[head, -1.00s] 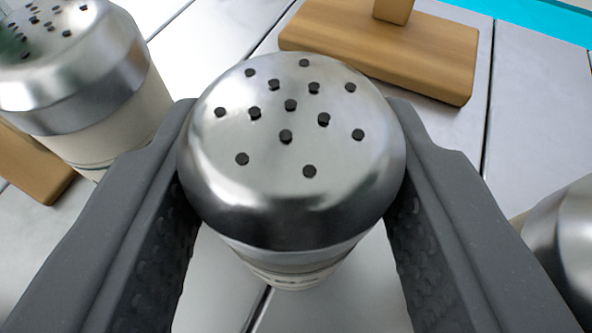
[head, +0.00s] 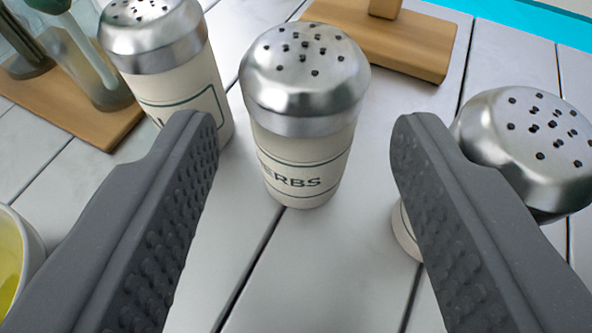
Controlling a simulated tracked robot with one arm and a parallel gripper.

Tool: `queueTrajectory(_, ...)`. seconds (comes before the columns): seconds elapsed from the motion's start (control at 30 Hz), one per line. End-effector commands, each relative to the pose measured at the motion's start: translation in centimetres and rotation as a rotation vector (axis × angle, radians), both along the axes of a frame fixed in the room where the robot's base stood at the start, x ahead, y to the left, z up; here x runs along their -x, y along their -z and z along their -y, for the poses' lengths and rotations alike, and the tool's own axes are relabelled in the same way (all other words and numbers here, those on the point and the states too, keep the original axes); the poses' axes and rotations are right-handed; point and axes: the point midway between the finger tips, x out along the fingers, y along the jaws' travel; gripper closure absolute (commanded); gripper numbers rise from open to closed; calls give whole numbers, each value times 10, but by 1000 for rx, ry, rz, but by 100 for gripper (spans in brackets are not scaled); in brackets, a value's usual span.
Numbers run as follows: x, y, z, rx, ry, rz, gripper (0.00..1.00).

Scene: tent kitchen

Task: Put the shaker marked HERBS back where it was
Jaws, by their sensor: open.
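The shaker marked HERBS (head: 304,150) stands upright on the grey plank table, cream-bodied with a silver domed, holed lid. Part of its label shows, reading "ERBS". My gripper (head: 305,130) is open and empty, its two dark ridged fingers spread wide. The shaker stands beyond the fingers, in line with the gap between them, and touches neither.
A similar shaker (head: 165,60) stands close on the left, its label mostly hidden by my left finger. Another shaker (head: 525,140) stands on the right, partly behind my right finger. A wooden stand (head: 390,40) is behind. A wooden board (head: 110,125) with glassware and a yellow-filled bowl (head: 22,255) are at left.

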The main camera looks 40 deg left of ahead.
Motion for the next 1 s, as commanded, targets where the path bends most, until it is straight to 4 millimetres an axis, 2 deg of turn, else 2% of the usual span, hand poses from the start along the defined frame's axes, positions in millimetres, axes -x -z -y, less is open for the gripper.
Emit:
queueTrajectory(0.2,31,-19,28,0,4,2,52)
queueTrajectory(0.4,49,-25,43,0,2,-1,52)
queueTrajectory(0.73,48,-30,45,6,8,14,52)
queueTrajectory(0.77,45,-36,46,10,15,27,52)
queueTrajectory(0.87,28,-69,51,48,67,107,52)
queueTrajectory(0.97,7,-126,65,98,170,220,52)
queueTrajectory(1.0,0,-154,72,117,221,268,52)
